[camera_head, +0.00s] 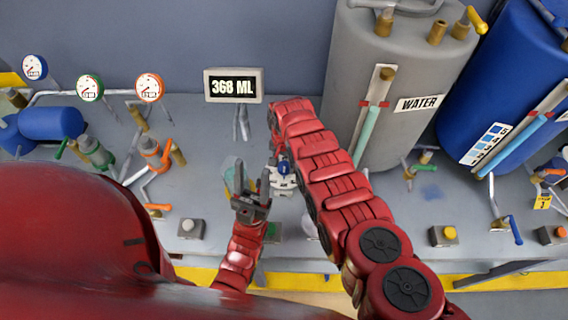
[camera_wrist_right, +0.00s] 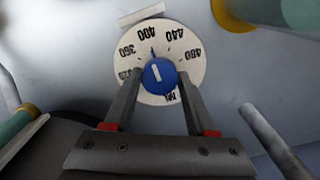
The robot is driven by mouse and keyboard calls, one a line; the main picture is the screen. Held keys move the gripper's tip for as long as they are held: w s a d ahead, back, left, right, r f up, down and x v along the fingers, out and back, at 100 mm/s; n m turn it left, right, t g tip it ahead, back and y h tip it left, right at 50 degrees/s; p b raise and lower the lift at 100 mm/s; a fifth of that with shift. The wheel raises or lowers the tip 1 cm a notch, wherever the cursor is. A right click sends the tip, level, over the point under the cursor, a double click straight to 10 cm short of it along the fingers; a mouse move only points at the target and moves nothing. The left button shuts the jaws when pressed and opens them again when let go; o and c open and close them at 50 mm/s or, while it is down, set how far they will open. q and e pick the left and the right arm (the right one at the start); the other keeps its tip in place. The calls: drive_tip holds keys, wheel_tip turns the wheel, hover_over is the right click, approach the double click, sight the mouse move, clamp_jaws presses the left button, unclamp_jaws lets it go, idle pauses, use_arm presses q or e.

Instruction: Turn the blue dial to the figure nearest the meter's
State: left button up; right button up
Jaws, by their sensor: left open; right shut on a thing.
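The meter (camera_head: 233,86) at the back of the bench reads 368 ML. The blue dial (camera_wrist_right: 159,76) sits on a round white plate (camera_wrist_right: 190,42) with figures; 360, 400, 440 and 480 are readable, others are partly covered. The dial's white mark points up, a little left, roughly toward 400. My right gripper (camera_wrist_right: 158,88) is shut on the blue dial, one finger on each side. In the head view the dial (camera_head: 284,169) shows just left of my right arm. My left gripper (camera_head: 251,193) is open and empty, left of the dial.
A grey WATER tank (camera_head: 393,75) and a blue tank (camera_head: 505,75) stand at the right. Several round gauges (camera_head: 90,87) and valves (camera_head: 150,150) stand at the left. A button box (camera_head: 191,228) is near the front edge. A yellow button box (camera_head: 443,235) is at the right.

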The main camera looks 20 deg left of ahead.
drive_tip(key=n, duration=0.3)
drive_tip(key=shift+f+n+b, duration=0.15)
drive_tip(key=shift+n+b, duration=0.15)
drive_tip(key=shift+n, duration=0.1)
drive_tip(key=shift+d+n+b, duration=0.1)
drive_tip(key=shift+n+b, duration=0.45)
drive_tip(key=shift+n, duration=1.35)
drive_tip(key=o, duration=1.4)
drive_tip(key=shift+c, duration=0.2)
drive_tip(key=shift+r, duration=0.25)
